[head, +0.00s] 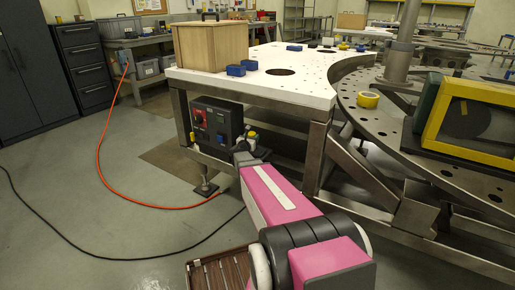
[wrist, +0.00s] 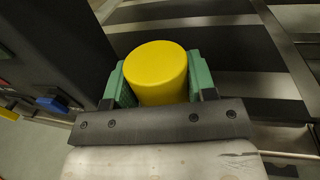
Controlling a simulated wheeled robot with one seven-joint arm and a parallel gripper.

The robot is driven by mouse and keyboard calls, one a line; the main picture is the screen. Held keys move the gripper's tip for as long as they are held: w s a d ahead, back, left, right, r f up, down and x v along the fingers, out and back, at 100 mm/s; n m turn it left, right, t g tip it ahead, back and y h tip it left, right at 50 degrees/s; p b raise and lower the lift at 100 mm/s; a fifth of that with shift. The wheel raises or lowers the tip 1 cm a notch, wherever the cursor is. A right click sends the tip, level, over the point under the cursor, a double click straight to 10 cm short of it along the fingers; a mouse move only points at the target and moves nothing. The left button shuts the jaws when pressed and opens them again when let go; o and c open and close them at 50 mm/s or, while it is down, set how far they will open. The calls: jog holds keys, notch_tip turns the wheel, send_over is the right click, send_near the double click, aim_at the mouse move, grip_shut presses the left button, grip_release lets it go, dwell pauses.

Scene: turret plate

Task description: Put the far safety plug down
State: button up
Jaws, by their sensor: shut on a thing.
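The safety plug, a yellow round-topped piece (wrist: 156,72), fills the space between the green pads of my gripper (wrist: 158,88) in the wrist view. The pads touch it on both sides, and its lower part is hidden. In the head view the yellow plug (head: 252,134) shows small at the end of my pink arm, and my gripper (head: 247,143) is partly hidden there. It is in front of the white table's near side, beside the dark control box (head: 217,122). I cannot tell whether the plug touches anything below.
The white table (head: 310,92) carries a wooden box (head: 210,45), blue blocks (head: 236,70) and a round hole. An orange hose (head: 101,165) crosses the floor.

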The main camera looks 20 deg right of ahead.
jog(key=w+d+f, duration=0.1)
jog(key=d+f, duration=0.1)
jog(key=d, duration=0.1)
jog(key=w+d+f, duration=0.1)
jog(key=shift+w+d+f, duration=0.2)
jog(key=shift+w+d, duration=0.15)
jog(key=shift+d, duration=0.05)
jog(key=shift+f, duration=1.95)
jog(key=shift+f, duration=0.15)
jog(key=o, duration=1)
